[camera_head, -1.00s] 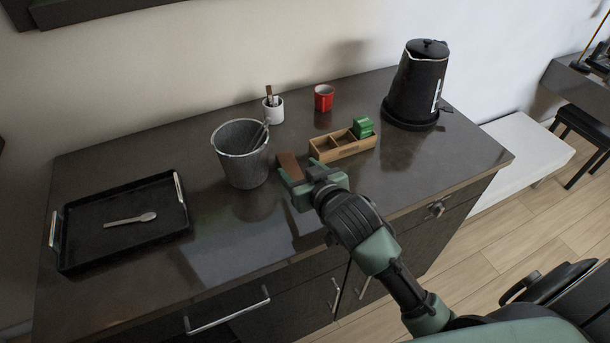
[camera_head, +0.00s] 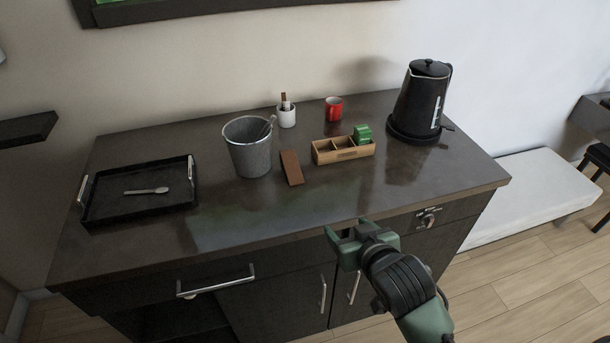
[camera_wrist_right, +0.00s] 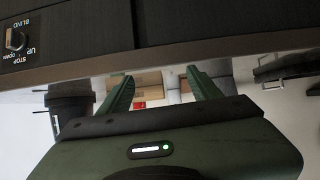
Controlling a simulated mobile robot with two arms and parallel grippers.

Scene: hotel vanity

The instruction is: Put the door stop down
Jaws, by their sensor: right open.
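The brown door stop (camera_head: 291,168) lies on the dark vanity top, between the grey bucket and the wooden organizer. My right gripper (camera_head: 345,226) is open and empty at the front edge of the vanity, apart from the door stop and to its front right. In the right wrist view its two green fingers stand apart, with a gap between the tips (camera_wrist_right: 160,78). I cannot clearly pick out the door stop in that view. My left gripper is not in view.
A grey bucket (camera_head: 248,158) and a wooden organizer (camera_head: 343,155) with a green item (camera_head: 362,134) flank the door stop. A black tray (camera_head: 110,207) with a spoon (camera_head: 146,191), a white cup (camera_head: 287,118), a red mug (camera_head: 334,108) and a black kettle (camera_head: 420,100) also stand there. The front middle is clear.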

